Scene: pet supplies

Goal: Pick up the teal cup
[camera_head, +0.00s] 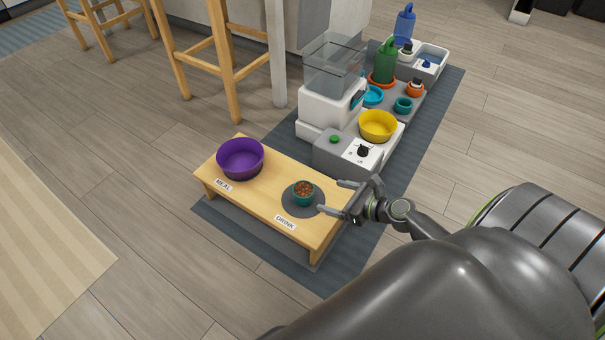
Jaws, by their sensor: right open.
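A gap shows between the fingertips and the cup, and nothing is between the fingers. A second small teal cup (403,104) stands farther back on a grey station. My left gripper is not in view.
A purple bowl (241,159) sits at the MEAL end of the stand. Behind are a dispenser (320,107) with a clear hopper, a yellow bowl (378,125), a green bottle (386,65) and a blue bottle (404,25). Wooden stool legs (224,70) stand at the back left.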

